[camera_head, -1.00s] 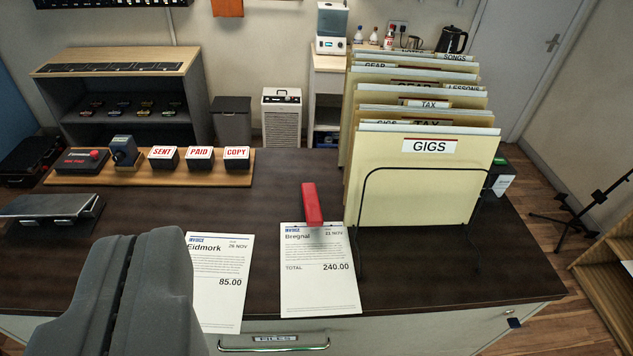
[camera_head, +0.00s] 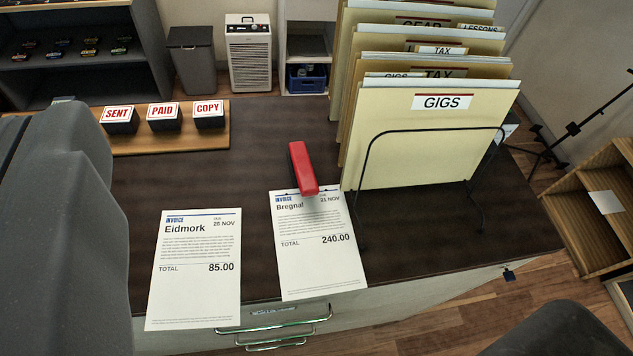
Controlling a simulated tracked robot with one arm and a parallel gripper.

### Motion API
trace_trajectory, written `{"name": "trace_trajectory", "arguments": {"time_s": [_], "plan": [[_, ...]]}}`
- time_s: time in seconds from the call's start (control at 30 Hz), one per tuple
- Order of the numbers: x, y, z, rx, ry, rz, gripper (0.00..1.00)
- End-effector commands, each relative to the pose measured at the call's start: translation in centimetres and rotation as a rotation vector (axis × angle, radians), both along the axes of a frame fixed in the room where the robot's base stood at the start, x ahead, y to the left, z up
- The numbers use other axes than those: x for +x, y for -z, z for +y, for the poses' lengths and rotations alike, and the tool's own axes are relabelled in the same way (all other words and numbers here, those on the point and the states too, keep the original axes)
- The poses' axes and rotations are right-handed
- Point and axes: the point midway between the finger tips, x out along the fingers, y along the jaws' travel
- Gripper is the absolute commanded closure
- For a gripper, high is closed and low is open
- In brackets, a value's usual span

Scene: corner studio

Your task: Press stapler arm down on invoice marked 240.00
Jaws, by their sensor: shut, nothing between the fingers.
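The red stapler (camera_head: 302,168) sits on the dark desk. Its near end overlaps the top edge of the invoice marked 240.00 (camera_head: 318,268), headed Bregnal and dated 21 Nov. The contact between stapler and paper is too small to tell. A second invoice marked 85.00 (camera_head: 195,285), headed Eidmork, lies to its left.
A wire rack (camera_head: 368,190) of folders, GIGS in front, stands just right of the stapler. SENT, PAID and COPY stamps (camera_head: 163,117) stand on a wooden board (camera_head: 185,140) at the back left. Drawer handles (camera_head: 275,325) stick out below the front edge. Bare desk lies left of the stapler.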

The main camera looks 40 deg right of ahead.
Motion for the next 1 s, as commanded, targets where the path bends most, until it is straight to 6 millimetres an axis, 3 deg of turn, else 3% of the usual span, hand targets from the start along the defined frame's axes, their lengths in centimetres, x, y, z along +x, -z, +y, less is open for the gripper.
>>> {"name": "trace_trajectory", "arguments": {"time_s": [0.17, 0.3, 0.43, 0.6, 0.8, 1.0], "plan": [[4.8, 4.8, -3.1, -0.001, 0.048, 0.132, 1.00], [8.7, 10.6, -7.1, 0.007, 0.095, 0.278, 1.00], [11.3, 16.0, -11.0, 0.023, 0.134, 0.402, 1.00], [12.9, 21.9, -15.2, 0.049, 0.173, 0.533, 1.00], [13.5, 25.7, -17.9, 0.069, 0.195, 0.613, 1.00], [13.5, 26.4, -18.3, 0.073, 0.198, 0.626, 1.00]]}}
